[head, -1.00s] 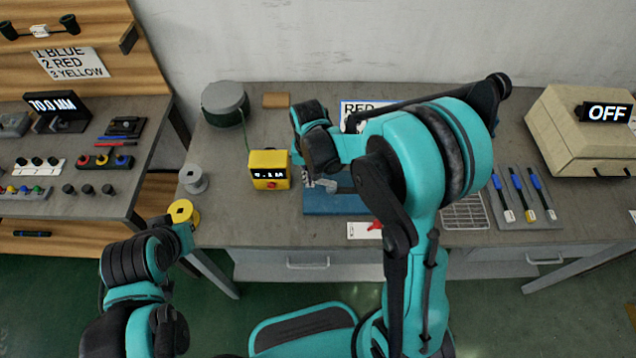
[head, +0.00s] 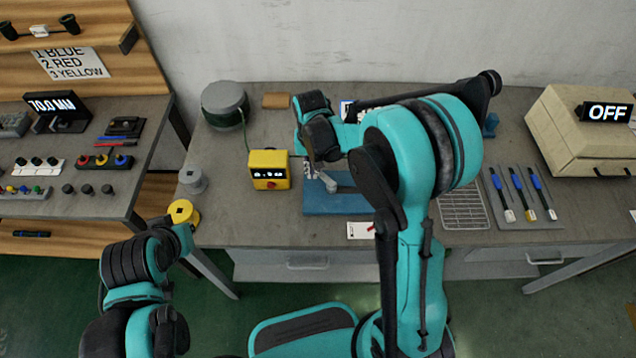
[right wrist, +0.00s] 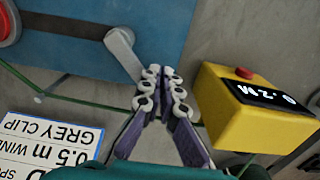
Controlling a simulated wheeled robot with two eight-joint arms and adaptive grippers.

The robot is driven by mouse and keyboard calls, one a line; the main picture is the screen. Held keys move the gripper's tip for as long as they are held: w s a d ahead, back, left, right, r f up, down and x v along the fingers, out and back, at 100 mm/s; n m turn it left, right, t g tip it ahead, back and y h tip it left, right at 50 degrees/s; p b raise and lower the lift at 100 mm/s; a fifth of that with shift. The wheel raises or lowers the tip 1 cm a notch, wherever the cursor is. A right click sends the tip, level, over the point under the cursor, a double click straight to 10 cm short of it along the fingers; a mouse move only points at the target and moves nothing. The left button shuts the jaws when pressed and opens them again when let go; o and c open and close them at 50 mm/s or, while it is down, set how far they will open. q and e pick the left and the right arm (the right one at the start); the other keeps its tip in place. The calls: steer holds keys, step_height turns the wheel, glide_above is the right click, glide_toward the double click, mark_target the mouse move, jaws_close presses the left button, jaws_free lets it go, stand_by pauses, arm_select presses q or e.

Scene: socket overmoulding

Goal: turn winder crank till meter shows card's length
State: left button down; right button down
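The winder is a blue base (right wrist: 75,20) with a dark crank arm (right wrist: 65,27) and a pale grey crank handle (right wrist: 124,50). My right gripper (right wrist: 160,78) has its fingers close together at the handle's end and appears shut on it; the exact contact is partly hidden. In the head view the blue base (head: 345,203) is partly covered by my right arm. The yellow meter (right wrist: 235,110) with a red button reads 0.2 M. The card (right wrist: 45,150) reads 0.5 m, upside down. My left gripper (head: 182,232) is by the yellow spool (head: 183,212); its fingers are unclear.
A green drum (head: 225,103) stands behind the meter, with a green cord running down. A grey spool (head: 193,180) stands left of the meter. A wire rack (head: 464,207), several blue-handled tools (head: 515,190) and a beige machine (head: 575,130) marked OFF lie right.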

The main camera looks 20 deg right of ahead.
steer(key=shift+w+d, duration=0.2)
steer(key=shift+w, duration=0.15)
steer(key=shift+w+d, duration=0.55)
steer(key=shift+d, duration=0.3)
steer(key=shift+w+d, duration=0.3)
steer(key=shift+d, duration=0.5)
